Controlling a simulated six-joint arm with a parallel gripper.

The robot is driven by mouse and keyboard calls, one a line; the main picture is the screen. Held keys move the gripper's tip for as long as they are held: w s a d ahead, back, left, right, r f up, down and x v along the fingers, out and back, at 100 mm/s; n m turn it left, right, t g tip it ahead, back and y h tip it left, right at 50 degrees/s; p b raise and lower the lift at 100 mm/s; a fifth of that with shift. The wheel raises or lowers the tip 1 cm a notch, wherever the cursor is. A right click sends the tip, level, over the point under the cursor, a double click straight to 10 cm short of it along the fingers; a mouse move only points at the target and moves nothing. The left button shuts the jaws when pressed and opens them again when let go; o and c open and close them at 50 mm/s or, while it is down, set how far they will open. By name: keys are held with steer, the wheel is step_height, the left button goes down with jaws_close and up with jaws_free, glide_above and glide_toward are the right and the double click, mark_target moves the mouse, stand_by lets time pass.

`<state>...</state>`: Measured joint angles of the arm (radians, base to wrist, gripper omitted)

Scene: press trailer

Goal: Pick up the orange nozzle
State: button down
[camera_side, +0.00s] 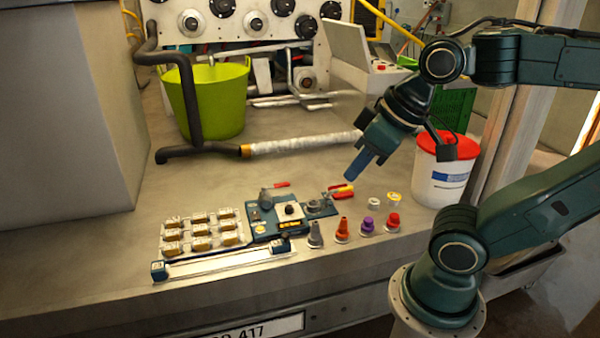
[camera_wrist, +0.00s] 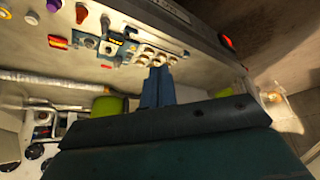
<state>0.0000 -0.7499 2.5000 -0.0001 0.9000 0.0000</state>
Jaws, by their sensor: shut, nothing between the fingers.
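The orange nozzle (camera_side: 342,231) stands upright on the bench in the side view, in a row between a grey nozzle (camera_side: 315,236) and a purple one (camera_side: 367,226). In the wrist view the orange nozzle (camera_wrist: 58,41) shows at the upper left. My gripper (camera_side: 356,172) is in the air above and behind the row, angled down and left, apart from every nozzle. Its blue fingers are shut and empty. In the wrist view the closed fingers (camera_wrist: 157,76) point up the picture toward the tray.
A red nozzle (camera_side: 393,222) ends the row at right. A blue fixture (camera_side: 272,222) and a tray of several parts (camera_side: 163,251) lie to the left. A white bucket with a red lid (camera_side: 440,185) stands at right, a green bucket (camera_side: 228,105) at the back.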

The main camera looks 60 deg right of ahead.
steer(key=c, duration=2.2)
jaws_free()
steer(key=c, duration=0.6)
jaws_free()
steer(key=shift+w, duration=0.1)
